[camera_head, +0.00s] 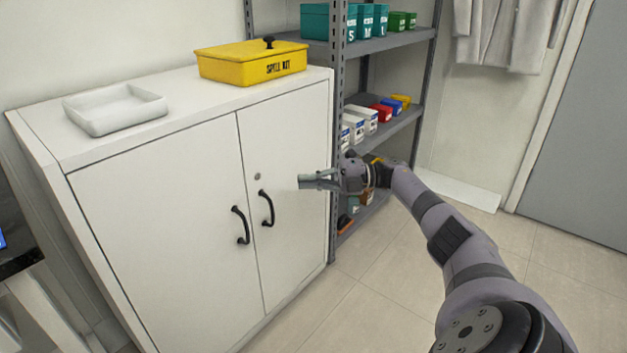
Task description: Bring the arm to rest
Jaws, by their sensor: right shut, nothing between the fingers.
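My right arm (455,240) reaches in from the lower right, stretched toward the white cabinet. My right gripper (303,182) is shut and empty. In the picture it lies in front of the cabinet's right door, to the right of the black handles and the round lock. I cannot tell whether it touches the door, but a gap seems to show. My left gripper is not in view.
The white cabinet (160,220) has both doors shut and bears a white tray (115,108) and a yellow spill kit box (250,64). A grey shelf rack (338,60) with boxes stands close behind my gripper. Open floor (375,310) lies in front.

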